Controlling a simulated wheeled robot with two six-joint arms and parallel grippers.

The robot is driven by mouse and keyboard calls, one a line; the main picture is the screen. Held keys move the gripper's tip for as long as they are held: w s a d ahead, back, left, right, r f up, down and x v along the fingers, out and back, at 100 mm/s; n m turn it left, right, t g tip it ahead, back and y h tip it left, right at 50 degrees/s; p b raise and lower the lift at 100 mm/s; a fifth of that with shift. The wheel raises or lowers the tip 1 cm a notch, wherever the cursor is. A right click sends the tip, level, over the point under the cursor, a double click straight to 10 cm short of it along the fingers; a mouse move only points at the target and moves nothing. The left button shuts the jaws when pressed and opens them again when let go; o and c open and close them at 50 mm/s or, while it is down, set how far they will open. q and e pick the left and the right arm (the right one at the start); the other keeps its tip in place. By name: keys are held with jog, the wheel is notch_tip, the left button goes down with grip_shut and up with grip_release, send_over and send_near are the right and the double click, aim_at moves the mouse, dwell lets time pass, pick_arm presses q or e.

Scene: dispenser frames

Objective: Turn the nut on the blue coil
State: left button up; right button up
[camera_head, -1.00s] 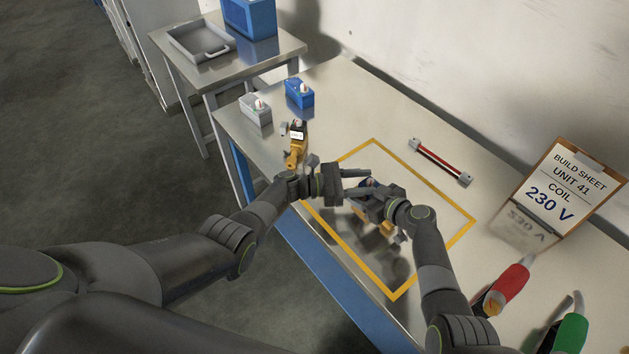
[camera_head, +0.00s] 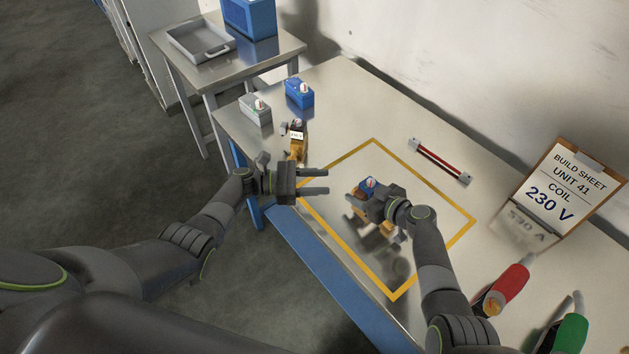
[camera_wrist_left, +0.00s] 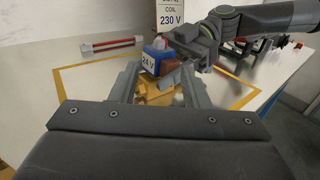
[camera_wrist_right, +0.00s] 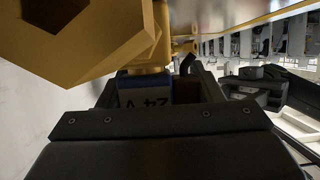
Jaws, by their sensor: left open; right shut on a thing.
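The blue coil (camera_head: 367,186), marked 24 V, sits on a brass valve body (camera_head: 388,229) inside the yellow-taped square. It also shows in the left wrist view (camera_wrist_left: 152,62), with the brass (camera_wrist_left: 155,92) below it. My right gripper (camera_head: 375,207) is shut on the blue coil, whose label (camera_wrist_right: 145,98) shows between its fingers in the right wrist view. A large brass hex part (camera_wrist_right: 85,40) is close to that camera. My left gripper (camera_head: 328,181) is open and empty, left of the coil and apart from it.
A red bar (camera_head: 440,161) lies behind the square. The build sheet (camera_head: 560,190) reads 230 V. Red (camera_head: 507,288) and green (camera_head: 571,333) handled tools stand at right.

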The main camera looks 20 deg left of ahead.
aim_at(367, 181)
pick_arm(q)
jog(key=shift+s+a, duration=0.15)
jog(key=shift+a, duration=0.2)
jog(key=shift+d, duration=0.1)
jog(key=x, duration=1.2)
jog(key=shift+c, duration=0.3)
grip_shut()
